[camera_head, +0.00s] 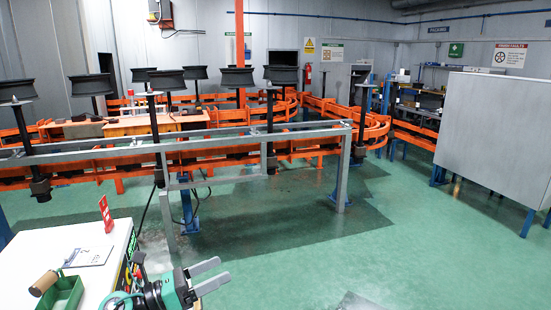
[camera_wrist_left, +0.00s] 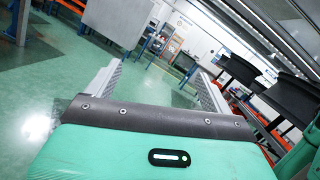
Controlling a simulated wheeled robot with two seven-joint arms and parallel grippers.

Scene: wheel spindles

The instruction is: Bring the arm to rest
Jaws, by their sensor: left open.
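My left gripper (camera_head: 213,275) shows at the bottom of the head view, above the green floor and just right of the white cabinet. Its two grey fingers are apart with nothing between them. In the left wrist view, the open fingers (camera_wrist_left: 158,88) point out into the room, and the space between them is empty. My right gripper is in neither view. Several dark wheels (camera_head: 90,85) sit on upright black spindles along a grey metal frame (camera_head: 250,133), well beyond my left gripper.
The white cabinet (camera_head: 60,240) at lower left carries a green tray (camera_head: 62,294), a brown-handled item, a paper and a red tag. Orange conveyor rails (camera_head: 365,133) curve behind the frame. A grey panel (camera_head: 490,135) stands at right. The green floor (camera_head: 400,240) at centre right is clear.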

